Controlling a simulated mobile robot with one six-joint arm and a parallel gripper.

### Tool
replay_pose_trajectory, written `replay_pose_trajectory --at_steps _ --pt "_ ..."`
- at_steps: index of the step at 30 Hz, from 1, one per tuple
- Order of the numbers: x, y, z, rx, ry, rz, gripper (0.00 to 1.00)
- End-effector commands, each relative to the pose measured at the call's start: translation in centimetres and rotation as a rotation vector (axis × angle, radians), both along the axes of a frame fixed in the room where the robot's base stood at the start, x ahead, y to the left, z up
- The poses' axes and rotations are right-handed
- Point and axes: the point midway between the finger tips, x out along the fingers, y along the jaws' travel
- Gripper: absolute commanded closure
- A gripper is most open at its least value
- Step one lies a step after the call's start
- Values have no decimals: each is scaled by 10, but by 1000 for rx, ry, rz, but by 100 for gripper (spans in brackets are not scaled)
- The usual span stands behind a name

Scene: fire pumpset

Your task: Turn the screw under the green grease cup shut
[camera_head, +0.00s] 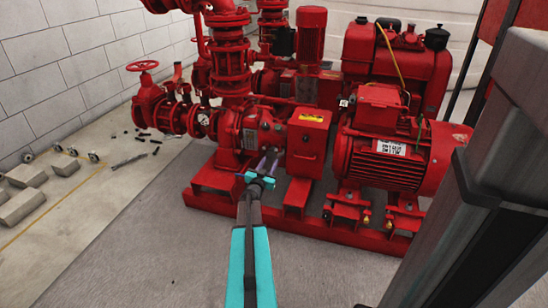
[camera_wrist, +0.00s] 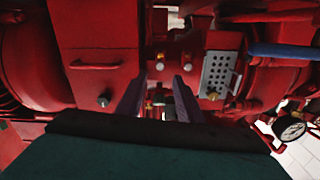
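My gripper (camera_head: 269,159) reaches to the front of the red pump (camera_head: 240,128), between its flanged left end and a red box-shaped guard (camera_head: 306,142). In the wrist view its two dark fingers (camera_wrist: 161,78) are spread apart with a gap between them. Small pale and brass-coloured fittings (camera_wrist: 160,65) show in and near that gap. No finger is seen closed on any of them.
A red motor (camera_head: 390,160) with a white label stands right of the guard. A perforated grey plate (camera_wrist: 218,73) and a pressure gauge (camera_wrist: 290,131) lie right of the fingers. A red handwheel valve (camera_head: 143,66) stands at left.

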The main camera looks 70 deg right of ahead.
Motion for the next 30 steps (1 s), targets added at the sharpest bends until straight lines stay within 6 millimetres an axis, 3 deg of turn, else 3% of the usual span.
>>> replay_pose_trajectory --at_steps 18,30 --pt "4 -67 -2 0 0 0 67" --pt "4 -76 0 0 1 0 67"
